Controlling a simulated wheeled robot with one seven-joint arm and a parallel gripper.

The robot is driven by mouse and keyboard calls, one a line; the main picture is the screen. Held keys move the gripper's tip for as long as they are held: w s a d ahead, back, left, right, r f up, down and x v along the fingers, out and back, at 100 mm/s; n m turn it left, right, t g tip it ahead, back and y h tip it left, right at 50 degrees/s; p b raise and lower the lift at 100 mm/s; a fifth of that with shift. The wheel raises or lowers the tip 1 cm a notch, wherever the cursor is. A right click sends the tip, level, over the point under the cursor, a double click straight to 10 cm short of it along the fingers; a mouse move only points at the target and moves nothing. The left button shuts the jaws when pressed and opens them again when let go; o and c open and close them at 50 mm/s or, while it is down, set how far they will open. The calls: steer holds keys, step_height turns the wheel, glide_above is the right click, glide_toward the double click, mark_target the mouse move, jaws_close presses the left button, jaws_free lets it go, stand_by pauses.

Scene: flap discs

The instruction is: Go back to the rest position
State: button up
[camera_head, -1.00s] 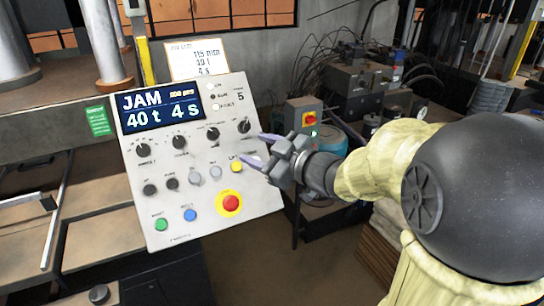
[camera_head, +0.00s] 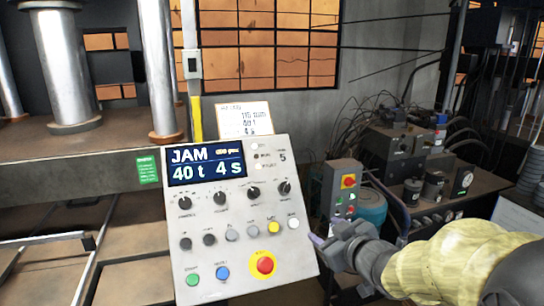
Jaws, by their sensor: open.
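My gripper (camera_head: 318,241) is at the lower right, just right of the control panel (camera_head: 235,256). It is open, with a pale purple fingertip showing near the panel's right edge; the other finger is hard to make out. I see nothing held in it. The panel's screen (camera_head: 206,164) reads JAM, 40 t and 4 s. Below it are black knobs, a row of small buttons with one yellow (camera_head: 274,227), a green button (camera_head: 193,279), a blue button (camera_head: 223,273) and a red stop button (camera_head: 265,265) on a yellow ring.
A white card (camera_head: 243,118) stands behind the panel's top. Press columns (camera_head: 160,70) rise at the left over a brown bed (camera_head: 100,140). A grey switch box (camera_head: 345,185) and hydraulic equipment with hoses (camera_head: 400,145) stand behind my arm.

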steer(key=s+d+f+m+g+h, duration=0.4)
steer(key=s+f+m+g+h, duration=0.15)
steer(key=f, duration=0.55)
steer(key=s+a+f+m+g, duration=0.2)
steer(key=s+f+g, duration=0.3)
steer(key=s, duration=0.6)
steer(key=shift+a+f+g+y, duration=0.35)
steer(key=shift+f, duration=0.2)
